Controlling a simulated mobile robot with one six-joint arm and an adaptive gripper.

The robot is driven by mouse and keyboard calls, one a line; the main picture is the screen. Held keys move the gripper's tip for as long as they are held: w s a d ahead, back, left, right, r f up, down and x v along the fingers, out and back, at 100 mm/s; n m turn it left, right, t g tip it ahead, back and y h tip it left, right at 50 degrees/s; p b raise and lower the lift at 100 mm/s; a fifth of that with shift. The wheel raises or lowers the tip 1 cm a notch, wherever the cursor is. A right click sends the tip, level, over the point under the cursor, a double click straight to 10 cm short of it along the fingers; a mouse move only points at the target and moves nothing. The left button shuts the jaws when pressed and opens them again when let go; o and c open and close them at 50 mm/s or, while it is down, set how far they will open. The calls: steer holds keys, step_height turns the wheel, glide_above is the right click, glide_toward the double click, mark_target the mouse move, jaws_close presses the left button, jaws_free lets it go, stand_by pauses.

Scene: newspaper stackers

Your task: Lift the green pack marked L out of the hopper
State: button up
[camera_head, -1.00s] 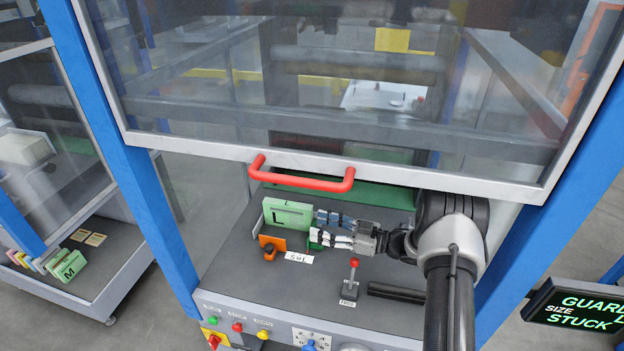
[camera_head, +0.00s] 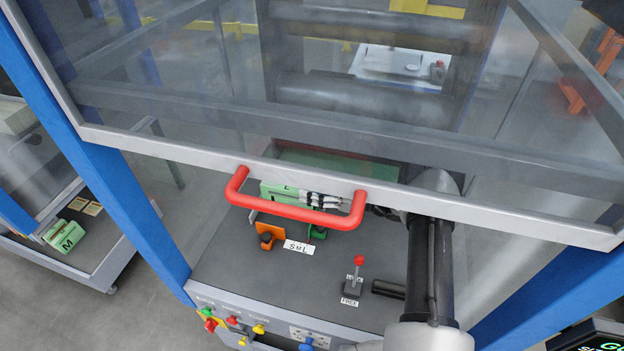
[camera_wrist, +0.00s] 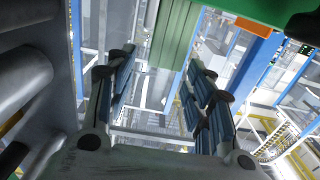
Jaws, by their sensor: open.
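The green pack marked L (camera_head: 270,187) stands in the hopper behind the red handle (camera_head: 297,212), which hides most of its front in the head view; only its top and part of its letter show. My gripper (camera_head: 308,198) is at the pack's right end, its fingers partly behind the handle. In the wrist view my gripper (camera_wrist: 162,68) has its two fingers spread wide, with a ridged green block (camera_wrist: 175,35), probably the pack, showing between them at the top. I cannot tell whether the fingers touch it.
The clear guard panel (camera_head: 250,110) and its grey lower frame hang over the hopper, just above my arm. A green pack marked M (camera_head: 64,237) lies on a left-hand shelf.

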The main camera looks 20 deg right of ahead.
step_height(320, 180, down, 2)
steer(key=shift+f, duration=0.25)
steer(key=b+x, duration=0.1)
steer(key=x, duration=0.6)
steer(key=shift+w+a+r+b, duration=0.15)
steer(key=shift+a+r+b, duration=0.1)
steer(key=shift+b, duration=0.1)
steer(key=shift+c, duration=0.5)
steer(key=shift+f, duration=0.1)
jaws_close()
steer(key=shift+r+p, duration=2.55)
steer(key=shift+r, duration=1.8)
